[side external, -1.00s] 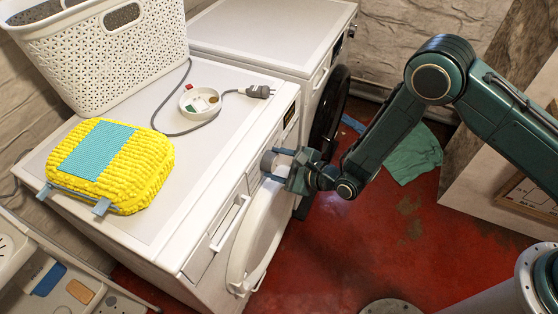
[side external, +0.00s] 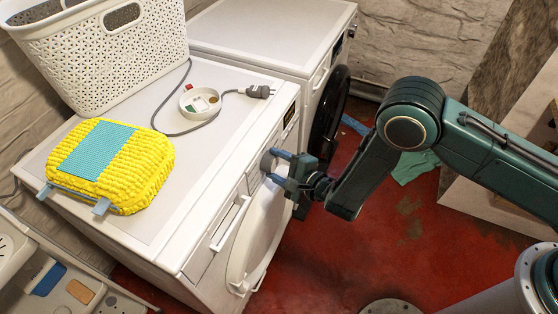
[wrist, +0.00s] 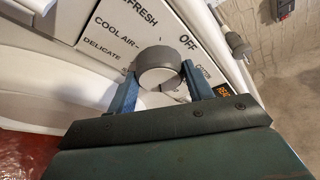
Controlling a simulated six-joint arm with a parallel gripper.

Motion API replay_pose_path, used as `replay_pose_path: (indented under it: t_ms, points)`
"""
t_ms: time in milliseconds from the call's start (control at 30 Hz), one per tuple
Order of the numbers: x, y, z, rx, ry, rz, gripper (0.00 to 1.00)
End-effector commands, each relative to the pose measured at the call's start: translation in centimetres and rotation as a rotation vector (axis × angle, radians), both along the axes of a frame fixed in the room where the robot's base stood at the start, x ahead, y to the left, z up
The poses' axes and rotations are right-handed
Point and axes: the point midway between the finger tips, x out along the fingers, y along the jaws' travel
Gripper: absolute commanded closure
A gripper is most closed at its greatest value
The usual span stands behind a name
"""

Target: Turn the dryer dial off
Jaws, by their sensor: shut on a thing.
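The dryer's round grey dial (wrist: 158,68) sits on a white panel with the words REFRESH, COOL AIR, DELICATE and OFF around it. OFF (wrist: 188,41) is printed up and to the right of the dial in the wrist view. My gripper (wrist: 160,76) is shut on the dial, with one blue finger on each side of it. In the side view the dial (side external: 267,161) shows at the front of the near white dryer (side external: 215,190), with my gripper (side external: 278,165) at it.
On the dryer top are a white basket (side external: 125,65), a yellow bundle with a teal patch (side external: 110,165), a small white dish (side external: 200,102) and a grey cord with a plug (side external: 260,92). A second white machine (side external: 270,35) stands behind. Red floor lies open in front.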

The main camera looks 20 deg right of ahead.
Motion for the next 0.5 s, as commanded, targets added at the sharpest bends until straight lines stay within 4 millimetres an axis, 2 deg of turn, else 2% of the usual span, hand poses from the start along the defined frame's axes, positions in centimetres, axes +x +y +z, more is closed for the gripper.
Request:
replay_pose_path:
  t_ms: [500]
  points:
    - [-0.14,0.02,-0.39,-0.170,-0.163,-0.001,0.72]
